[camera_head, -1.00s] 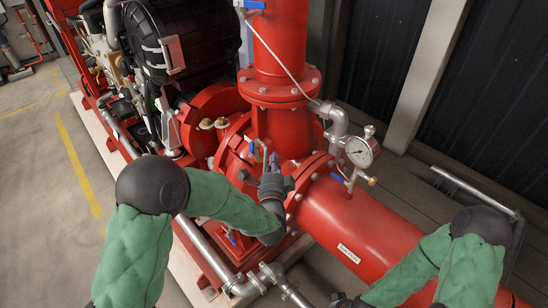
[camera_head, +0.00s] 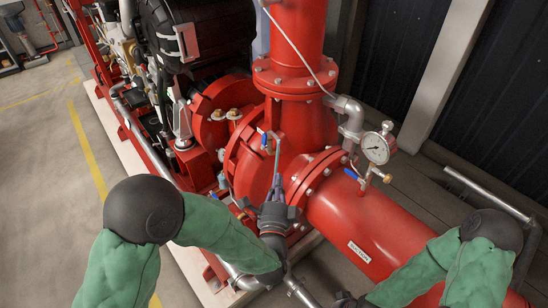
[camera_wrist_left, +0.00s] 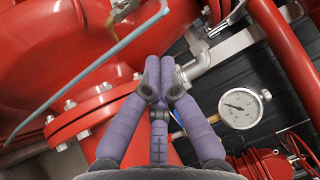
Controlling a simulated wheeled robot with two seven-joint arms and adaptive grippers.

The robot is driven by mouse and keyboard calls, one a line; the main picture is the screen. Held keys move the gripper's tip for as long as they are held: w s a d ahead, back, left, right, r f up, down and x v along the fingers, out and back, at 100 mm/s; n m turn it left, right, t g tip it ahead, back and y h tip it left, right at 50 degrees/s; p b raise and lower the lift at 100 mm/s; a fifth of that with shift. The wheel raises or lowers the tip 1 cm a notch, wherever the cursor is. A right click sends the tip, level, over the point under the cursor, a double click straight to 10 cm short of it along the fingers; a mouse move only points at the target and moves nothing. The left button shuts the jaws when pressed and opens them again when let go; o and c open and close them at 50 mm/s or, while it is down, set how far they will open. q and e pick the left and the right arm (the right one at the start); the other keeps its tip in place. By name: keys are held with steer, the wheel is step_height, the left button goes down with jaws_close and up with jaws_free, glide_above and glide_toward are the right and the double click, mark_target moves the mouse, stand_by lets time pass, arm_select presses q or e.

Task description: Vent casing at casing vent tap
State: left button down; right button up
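The casing vent tap shows in the head view as a small blue lever (camera_head: 264,137) with a thin grey tube (camera_head: 277,157) on the red pump casing (camera_head: 297,165). My left gripper (camera_head: 277,185) is just below the tube in the head view. In the left wrist view its purple fingers (camera_wrist_left: 166,68) are together, with nothing visible between them. My right gripper (camera_head: 345,299) is mostly cut off at the bottom edge.
A pressure gauge (camera_head: 376,148) with a small valve stands on the red suction pipe (camera_head: 365,225), right of my left gripper. A grey elbow pipe (camera_head: 350,118) is beside it. Metal pipes (camera_head: 300,290) run below my left arm. Open floor (camera_head: 45,190) lies at left.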

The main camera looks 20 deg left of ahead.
arm_select(q)
steer(key=b, duration=0.3)
glide_toward(264, 142)
steer(key=w+d, duration=0.5)
steer(key=w+a, duration=0.1)
steer(key=a+r, duration=0.1)
steer(key=w+a+r+b, duration=0.1)
steer(key=shift+w+a, duration=0.3)
steer(key=shift+w, duration=0.05)
arm_select(e)
step_height(264, 142, down, 5)
steer(key=shift+d+r, duration=0.1)
arm_select(q)
steer(key=p, duration=0.2)
steer(key=w+a+r+n+g+p, duration=0.1)
steer(key=p, duration=0.2)
steer(key=shift+w+a+n+g, duration=0.1)
steer(key=shift+a+n+g, duration=0.15)
steer(key=shift+n+g, duration=0.05)
arm_select(e)
step_height(264, 142, up, 5)
steer(key=shift+r, duration=0.15)
